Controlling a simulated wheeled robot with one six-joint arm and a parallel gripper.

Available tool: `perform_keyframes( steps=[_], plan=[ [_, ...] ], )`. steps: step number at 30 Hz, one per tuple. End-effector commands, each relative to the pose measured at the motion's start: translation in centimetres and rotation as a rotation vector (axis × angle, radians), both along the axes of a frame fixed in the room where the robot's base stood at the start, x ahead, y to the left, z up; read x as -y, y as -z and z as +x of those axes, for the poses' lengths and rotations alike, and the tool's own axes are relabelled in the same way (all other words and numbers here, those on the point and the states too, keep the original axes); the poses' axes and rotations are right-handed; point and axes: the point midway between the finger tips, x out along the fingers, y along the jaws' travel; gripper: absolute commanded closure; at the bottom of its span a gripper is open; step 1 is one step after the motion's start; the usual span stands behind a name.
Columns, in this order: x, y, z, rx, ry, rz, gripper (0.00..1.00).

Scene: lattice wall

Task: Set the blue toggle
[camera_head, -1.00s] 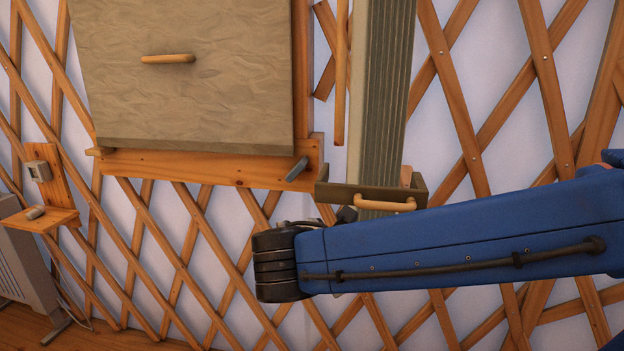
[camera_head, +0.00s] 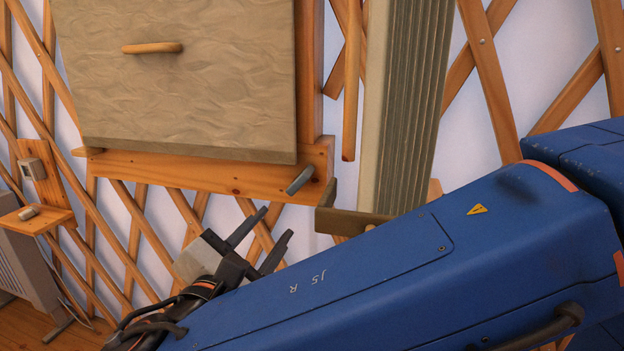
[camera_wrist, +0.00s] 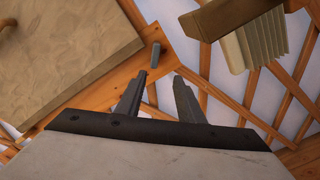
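A small grey-blue lever (camera_head: 300,180), the only thing seen that could be the blue toggle, sticks out near the right end of a wooden rail (camera_head: 225,178). It slants up to the right. In the wrist view the lever (camera_wrist: 154,60) stands just beyond the fingertips, roughly between them. My gripper (camera_head: 275,223) is below and left of the lever, pointing up at it, with its dark fingers apart and nothing between them. The wrist view also shows my gripper (camera_wrist: 160,76) open and apart from the lever.
A large tan panel (camera_head: 190,90) with a wooden handle hangs just above the rail. A brown bracket (camera_head: 345,222) and a ribbed greenish column (camera_head: 408,110) stand close on the right. A small switch box (camera_head: 32,168) and a pale radiator (camera_head: 20,265) are far left.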

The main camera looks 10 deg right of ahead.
Motion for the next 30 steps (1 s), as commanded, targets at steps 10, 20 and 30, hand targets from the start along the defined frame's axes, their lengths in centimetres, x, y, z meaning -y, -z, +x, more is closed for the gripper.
perform_keyframes(
  steps=[10, 20, 30],
  plan=[
    [-1.1, -0.5, -0.1, 0.030, -0.026, 0.001, 0.66],
    [0.3, -0.5, 3.6, 0.028, -0.024, 0.001, 0.66],
    [1.7, -0.5, 7.5, 0.028, -0.023, 0.000, 0.66]
  ],
)
